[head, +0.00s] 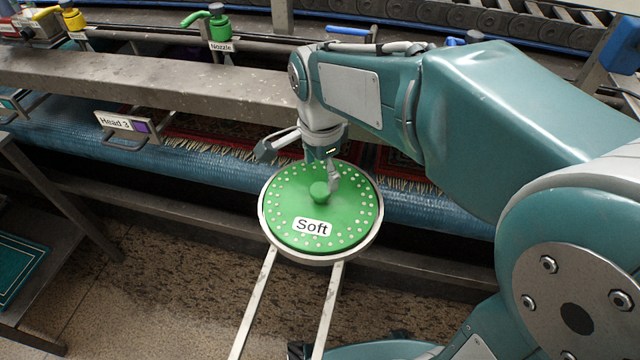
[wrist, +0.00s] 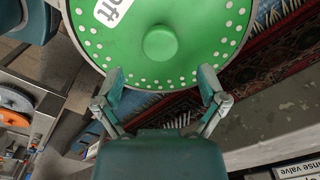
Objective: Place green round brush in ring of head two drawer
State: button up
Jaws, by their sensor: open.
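The green round brush (head: 288,205) is a flat disc with pale dots, a "Soft" label and a central knob. It lies flat within the grey metal ring (head: 268,236) at the end of two drawer rails. It also shows in the wrist view (wrist: 120,45), with its knob (wrist: 160,43) near the top centre. My gripper (head: 302,168) is over the far side of the brush, open and empty. In the wrist view my gripper's two fingers (wrist: 160,80) are spread wide near the brush's edge, with the knob beyond the tips and clear of them.
A handle labelled "Head 3" (head: 122,124) is on the left. A grey beam (head: 140,85) and a patterned rug (head: 215,138) lie behind the brush. A green nozzle valve (head: 219,28) stands at the back. A shelf with coloured discs (wrist: 15,105) shows at left in the wrist view.

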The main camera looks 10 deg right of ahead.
notch_tip(320, 180, up, 7)
jog(key=s+d+f+n+t, duration=0.3)
jog(key=s+d+n+t, duration=0.2)
jog(key=s+d+n, duration=0.5)
jog(key=s+n, duration=0.2)
jog(key=n, duration=0.1)
jog(key=shift+s+d+f+t, duration=0.25)
jog(key=shift+s+d+t, duration=0.05)
jog(key=shift+d, duration=0.05)
jog(key=shift+s, duration=0.1)
